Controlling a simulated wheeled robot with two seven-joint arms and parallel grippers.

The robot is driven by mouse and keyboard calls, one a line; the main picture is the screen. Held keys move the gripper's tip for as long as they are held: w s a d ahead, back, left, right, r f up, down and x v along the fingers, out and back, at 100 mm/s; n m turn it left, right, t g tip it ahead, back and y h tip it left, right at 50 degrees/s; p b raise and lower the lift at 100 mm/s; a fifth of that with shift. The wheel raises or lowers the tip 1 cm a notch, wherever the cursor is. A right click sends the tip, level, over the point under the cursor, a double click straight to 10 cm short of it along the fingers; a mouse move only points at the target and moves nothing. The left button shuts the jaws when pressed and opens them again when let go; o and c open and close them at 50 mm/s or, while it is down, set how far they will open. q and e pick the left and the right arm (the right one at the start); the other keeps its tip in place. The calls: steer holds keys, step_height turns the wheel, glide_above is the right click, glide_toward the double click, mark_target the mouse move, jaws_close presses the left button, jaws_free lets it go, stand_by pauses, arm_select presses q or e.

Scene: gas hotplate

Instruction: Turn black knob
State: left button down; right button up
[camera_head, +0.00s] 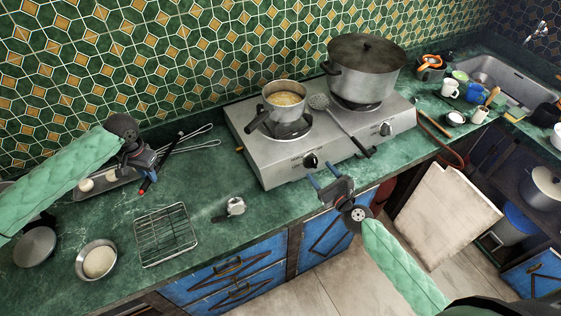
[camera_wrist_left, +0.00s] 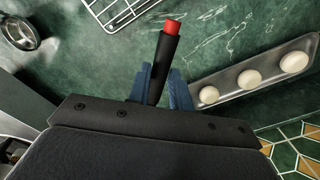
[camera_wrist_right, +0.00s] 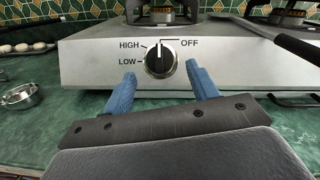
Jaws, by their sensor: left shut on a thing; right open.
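The black knob (camera_head: 311,161) is on the front of the silver gas hotplate (camera_head: 262,165). In the right wrist view the knob (camera_wrist_right: 159,60) has its white mark pointing up, between the HIGH and OFF labels. My right gripper (camera_head: 326,182) is open in front of this knob; its blue fingers (camera_wrist_right: 161,86) lie either side of and below the knob, apart from it. A second black knob (camera_head: 386,129) is further right on the hotplate. My left gripper (camera_head: 147,172) is shut on a black stick with a red tip (camera_wrist_left: 164,62), held above the counter.
A small pot (camera_head: 285,100) and a large lidded pot (camera_head: 366,75) stand on the burners. A wire rack (camera_head: 165,235) and a small metal item (camera_head: 235,206) are on the counter (camera_head: 205,180).

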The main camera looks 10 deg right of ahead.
mark_target(316, 167)
steer(key=shift+p+x, duration=0.3)
steer(key=shift+x, duration=1.45)
steer(key=c, duration=1)
